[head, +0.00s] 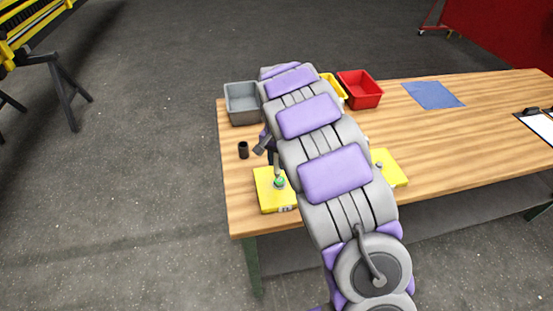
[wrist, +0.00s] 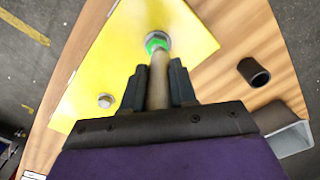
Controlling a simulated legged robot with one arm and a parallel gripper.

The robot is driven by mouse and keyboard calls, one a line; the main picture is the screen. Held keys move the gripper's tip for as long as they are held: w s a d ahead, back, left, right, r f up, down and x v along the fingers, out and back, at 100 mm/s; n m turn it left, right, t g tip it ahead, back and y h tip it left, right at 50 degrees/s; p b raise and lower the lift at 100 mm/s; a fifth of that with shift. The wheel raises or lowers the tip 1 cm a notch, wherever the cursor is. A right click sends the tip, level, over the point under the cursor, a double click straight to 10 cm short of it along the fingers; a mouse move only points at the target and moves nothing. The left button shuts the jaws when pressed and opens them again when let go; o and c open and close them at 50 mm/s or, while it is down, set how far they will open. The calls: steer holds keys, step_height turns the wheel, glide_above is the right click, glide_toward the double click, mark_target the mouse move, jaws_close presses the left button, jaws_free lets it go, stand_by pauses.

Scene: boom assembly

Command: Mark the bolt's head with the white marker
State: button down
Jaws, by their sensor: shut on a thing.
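My gripper (wrist: 158,78) is shut on a pale, tan-white cylinder, which appears to be the white marker (wrist: 158,90). Its far end points at a bolt's head (wrist: 166,36) on the yellow plate (wrist: 190,65). Bright green shows where the two meet; I cannot tell whether it belongs to the bolt or the marker, or whether they touch. A second bolt (wrist: 105,101), with no green visible, sits on the same plate. In the head view the green spot (head: 280,182) shows on the yellow plate (head: 268,202), and my arm hides part of that plate.
A black cup-like cylinder (head: 243,150) stands left of my gripper on the wooden table (head: 235,215). Grey (head: 241,120), yellow and red (head: 361,103) bins stand at the back. Another yellow plate (head: 396,170) lies right of my arm. A blue mat (head: 433,95) lies farther right.

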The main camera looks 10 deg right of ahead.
steer(key=shift+d+f, duration=0.2)
steer(key=shift+d, duration=0.15)
steer(key=shift+a+f, duration=0.3)
steer(key=shift+f, duration=0.05)
steer(key=shift+d, duration=0.15)
stand_by(0.3)
steer(key=shift+r, duration=0.1)
steer(key=shift+r+p, duration=1.6)
steer(key=shift+r, duration=1.3)
